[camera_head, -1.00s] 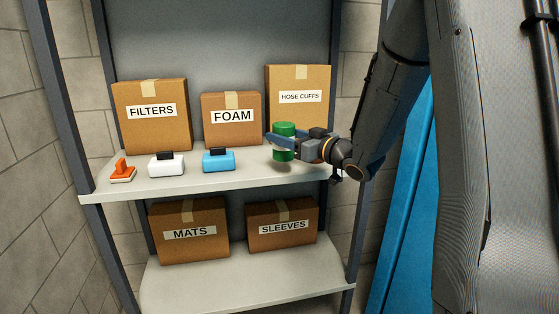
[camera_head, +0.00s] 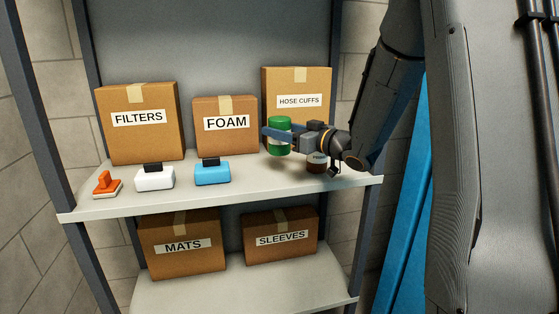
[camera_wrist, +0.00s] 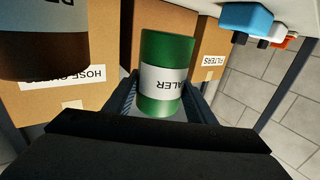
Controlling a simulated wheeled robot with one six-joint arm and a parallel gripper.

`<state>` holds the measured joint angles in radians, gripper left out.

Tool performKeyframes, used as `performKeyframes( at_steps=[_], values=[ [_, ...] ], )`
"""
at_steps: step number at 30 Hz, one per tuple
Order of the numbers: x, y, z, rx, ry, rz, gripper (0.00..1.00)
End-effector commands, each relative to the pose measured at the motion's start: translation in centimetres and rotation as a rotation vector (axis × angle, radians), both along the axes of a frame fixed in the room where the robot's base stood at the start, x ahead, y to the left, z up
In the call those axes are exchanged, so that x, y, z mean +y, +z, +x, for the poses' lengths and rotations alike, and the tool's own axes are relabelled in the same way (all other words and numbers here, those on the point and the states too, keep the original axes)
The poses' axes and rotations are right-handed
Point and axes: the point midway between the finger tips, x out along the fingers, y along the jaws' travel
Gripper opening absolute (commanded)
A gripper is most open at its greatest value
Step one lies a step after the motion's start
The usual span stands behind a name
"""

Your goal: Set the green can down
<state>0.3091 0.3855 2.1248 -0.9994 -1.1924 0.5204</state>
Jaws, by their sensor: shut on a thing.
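The green can (camera_head: 279,136) has a white label band. My gripper (camera_head: 277,136) is shut on it and holds it roughly upright, in front of the HOSE CUFFS box. It appears slightly above the upper shelf (camera_head: 235,192), with a dark shadow below. In the wrist view, the green can (camera_wrist: 166,60) sits between my fingers (camera_wrist: 165,100), its label upside down and ending in "ALER".
A brown can with a pale label (camera_head: 317,161) stands right of the green can, partly behind my gripper; it looms close in the wrist view (camera_wrist: 42,45). Boxes FILTERS (camera_head: 138,140) and FOAM (camera_head: 225,140) stand behind.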

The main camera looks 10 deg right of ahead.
Motion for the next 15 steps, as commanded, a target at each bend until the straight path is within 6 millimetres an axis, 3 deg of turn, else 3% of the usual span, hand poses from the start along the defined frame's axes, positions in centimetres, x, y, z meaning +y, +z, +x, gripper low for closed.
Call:
performKeyframes(
  at_steps=[3, 10, 15],
  values=[
    [0.1, -1.9, 0.0, 0.001, 0.001, 0.002, 0.14],
    [0.2, -3.4, 0.0, -0.002, 0.004, 0.001, 0.14],
    [0.2, -5.7, 0.0, 0.001, 0.003, 0.003, 0.14]
  ],
)
